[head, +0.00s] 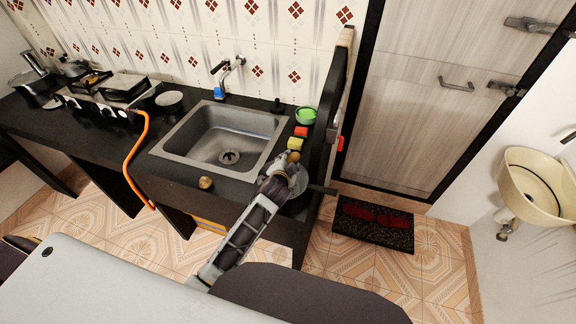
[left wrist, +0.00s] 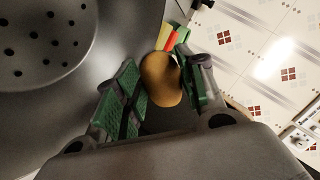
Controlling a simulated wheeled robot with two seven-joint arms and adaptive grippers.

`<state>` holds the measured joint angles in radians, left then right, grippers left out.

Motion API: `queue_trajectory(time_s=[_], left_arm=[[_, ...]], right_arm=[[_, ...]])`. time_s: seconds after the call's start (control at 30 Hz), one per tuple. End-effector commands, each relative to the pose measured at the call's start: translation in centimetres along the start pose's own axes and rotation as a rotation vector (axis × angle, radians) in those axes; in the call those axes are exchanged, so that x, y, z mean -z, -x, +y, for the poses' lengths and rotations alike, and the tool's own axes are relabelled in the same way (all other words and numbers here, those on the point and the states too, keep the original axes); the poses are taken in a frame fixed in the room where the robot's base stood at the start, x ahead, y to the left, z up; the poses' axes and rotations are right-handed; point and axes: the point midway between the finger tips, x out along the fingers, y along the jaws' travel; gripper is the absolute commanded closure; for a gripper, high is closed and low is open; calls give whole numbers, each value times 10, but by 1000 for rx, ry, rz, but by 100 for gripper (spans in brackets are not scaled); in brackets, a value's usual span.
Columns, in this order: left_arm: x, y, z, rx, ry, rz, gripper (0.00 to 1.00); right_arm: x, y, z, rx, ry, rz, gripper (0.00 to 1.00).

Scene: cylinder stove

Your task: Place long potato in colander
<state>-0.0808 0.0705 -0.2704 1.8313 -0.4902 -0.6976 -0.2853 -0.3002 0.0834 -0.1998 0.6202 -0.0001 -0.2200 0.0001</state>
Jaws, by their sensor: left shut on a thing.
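In the left wrist view my left gripper (left wrist: 160,88) is shut on a brown, elongated potato (left wrist: 160,77), held between its green-padded fingers. A grey metal bowl with round holes, the colander (left wrist: 85,20), fills the upper left of that view beside the potato. The potato appears outside the bowl's perforated part; its height over the rim is unclear. In the head view my left gripper (head: 274,180) is at the counter's right end, by the grey colander (head: 299,182), which my arm partly covers. My right gripper is not in view.
Another brown potato (head: 206,183) lies on the counter's front edge, by the sink (head: 180,143). A dark partition (head: 325,115) bounds the counter's right end.

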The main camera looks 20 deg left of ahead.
Motion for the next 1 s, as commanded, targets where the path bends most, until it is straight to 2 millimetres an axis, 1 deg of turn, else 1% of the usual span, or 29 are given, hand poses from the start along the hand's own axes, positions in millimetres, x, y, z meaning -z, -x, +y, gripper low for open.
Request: queue_trajectory(time_s=[0.1, 0.2, 0.67, 1.0], left_arm=[[-7, -5, 9, 0, 1, -1, 80], [-10, -7, 12, 0, 1, 0, 80], [-12, -8, 14, 0, 1, 0, 80], [-16, -11, 19, 0, 0, 0, 80]], right_arm=[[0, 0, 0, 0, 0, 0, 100], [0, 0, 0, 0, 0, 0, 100], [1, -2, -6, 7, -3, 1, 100], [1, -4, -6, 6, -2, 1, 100]])
